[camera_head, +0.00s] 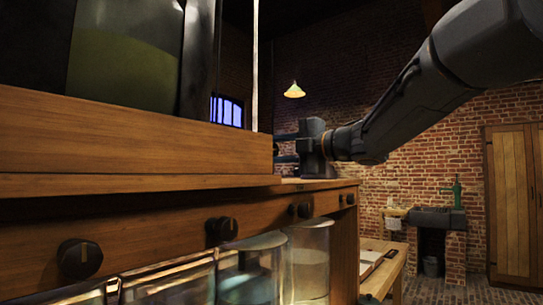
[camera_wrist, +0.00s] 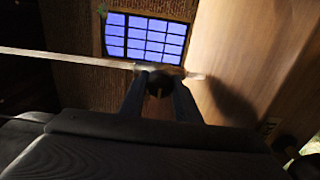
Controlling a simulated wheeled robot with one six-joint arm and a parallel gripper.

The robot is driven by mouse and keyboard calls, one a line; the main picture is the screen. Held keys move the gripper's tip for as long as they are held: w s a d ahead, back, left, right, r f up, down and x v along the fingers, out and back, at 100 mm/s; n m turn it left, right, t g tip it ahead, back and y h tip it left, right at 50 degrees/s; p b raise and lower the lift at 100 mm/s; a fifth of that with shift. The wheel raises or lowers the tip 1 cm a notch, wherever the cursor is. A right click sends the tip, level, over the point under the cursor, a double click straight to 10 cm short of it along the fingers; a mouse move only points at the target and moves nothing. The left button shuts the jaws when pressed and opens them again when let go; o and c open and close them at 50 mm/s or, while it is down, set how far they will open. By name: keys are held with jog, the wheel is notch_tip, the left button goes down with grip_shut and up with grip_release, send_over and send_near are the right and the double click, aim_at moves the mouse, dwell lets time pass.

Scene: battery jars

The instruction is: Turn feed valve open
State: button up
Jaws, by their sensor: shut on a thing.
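The feed valve appears in the wrist view as a dark round knob (camera_wrist: 159,83) with a pale mark on its face. It sits at a pale, thin tube (camera_wrist: 70,58), which also stands upright in the head view (camera_head: 255,70). My gripper (camera_wrist: 160,88) has a finger on each side of the knob and is shut on it. In the head view my gripper (camera_head: 285,148) reaches left from the arm, just above the wooden bench top; its fingertips and the knob are mostly hidden behind the wooden ledge (camera_head: 130,135).
A large glass tank (camera_head: 120,65) with greenish liquid stands on the ledge. Below, several dark knobs (camera_head: 80,259) line the bench front above glass jars (camera_head: 308,265). A sink (camera_head: 437,217) and wooden cupboard (camera_head: 513,200) stand at the far brick wall. The floor at right looks open.

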dwell(0.4)
jog(key=o, duration=1)
jog(key=shift+s+d, duration=0.1)
jog(key=b+v, duration=0.1)
jog(key=v, duration=0.6)
jog(key=shift+s+d, duration=0.2)
jog(key=shift+d, duration=0.05)
jog(key=shift+a, duration=0.1)
